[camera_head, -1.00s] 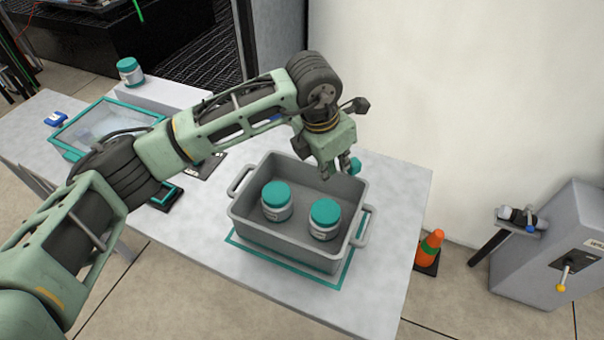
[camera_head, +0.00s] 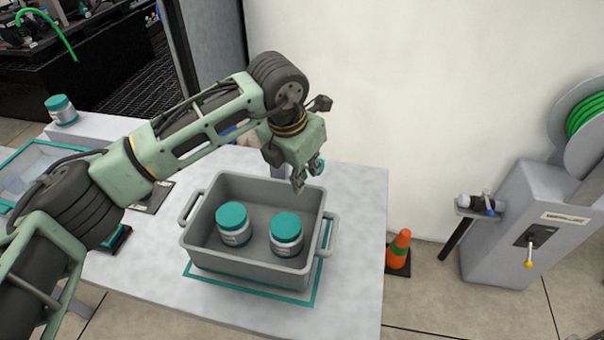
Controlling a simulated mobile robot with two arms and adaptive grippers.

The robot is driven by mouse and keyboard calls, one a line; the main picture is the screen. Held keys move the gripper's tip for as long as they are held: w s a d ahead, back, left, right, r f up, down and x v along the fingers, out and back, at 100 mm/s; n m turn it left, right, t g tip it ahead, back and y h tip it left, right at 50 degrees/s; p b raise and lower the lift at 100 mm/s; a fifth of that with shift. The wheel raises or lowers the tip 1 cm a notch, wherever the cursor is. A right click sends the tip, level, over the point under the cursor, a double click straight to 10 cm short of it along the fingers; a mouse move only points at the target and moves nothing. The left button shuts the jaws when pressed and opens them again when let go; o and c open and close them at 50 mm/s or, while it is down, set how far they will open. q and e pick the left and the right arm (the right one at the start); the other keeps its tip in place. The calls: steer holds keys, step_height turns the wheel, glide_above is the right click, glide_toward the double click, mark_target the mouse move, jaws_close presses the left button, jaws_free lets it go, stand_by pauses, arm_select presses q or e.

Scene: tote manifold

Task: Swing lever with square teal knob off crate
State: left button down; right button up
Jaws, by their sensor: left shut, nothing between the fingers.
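A grey crate (camera_head: 250,269) with two teal-lidded jars (camera_head: 233,224) (camera_head: 286,234) inside stands on the table. A small teal knob (camera_head: 318,167) shows at the crate's far right corner, partly hidden behind my left gripper (camera_head: 303,180). The lever's arm is mostly hidden by the gripper, and I cannot tell how it lies over the crate. My left gripper is shut and empty, fingers pointing down close to the knob near the crate's far rim. I cannot tell whether it touches the knob. My right gripper is out of view.
The crate sits within a teal outline on the pale table (camera_head: 355,240). A teal-framed tray (camera_head: 38,165) and another jar (camera_head: 61,110) are at left. An orange cone (camera_head: 399,250) and a grey cabinet with a yellow-tipped handle (camera_head: 529,262) stand right of the table.

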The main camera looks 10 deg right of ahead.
arm_select(q)
steer(key=shift+r, duration=0.1)
steer(key=v, duration=1.2)
